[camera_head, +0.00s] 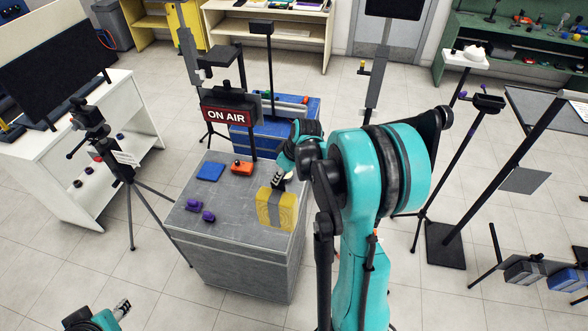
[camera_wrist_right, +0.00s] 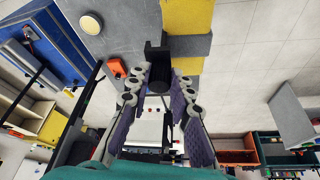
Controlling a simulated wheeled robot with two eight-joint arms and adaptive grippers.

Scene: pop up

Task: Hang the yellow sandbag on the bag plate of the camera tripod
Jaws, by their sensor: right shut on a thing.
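The yellow sandbag (camera_head: 278,212) with a grey band is at the front right of the grey cabinet top; I cannot tell whether it rests there or hangs just above. My right gripper (camera_head: 279,180) is above it. In the right wrist view my right gripper (camera_wrist_right: 160,88) is shut on the black handle of the sandbag (camera_wrist_right: 187,18). A black tripod (camera_head: 127,185) with a camera-like head (camera_head: 90,118) and a white label stands left of the cabinet. I cannot make out its bag plate. My left gripper (camera_head: 122,306) is at the bottom left, its opening unclear.
The grey cabinet (camera_head: 240,262) also bears a blue pad (camera_head: 210,171), an orange item (camera_head: 241,168) and purple items (camera_head: 208,216). An ON AIR sign (camera_head: 228,116) stands behind. Other stands (camera_head: 487,103) are at right. Floor in front is clear.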

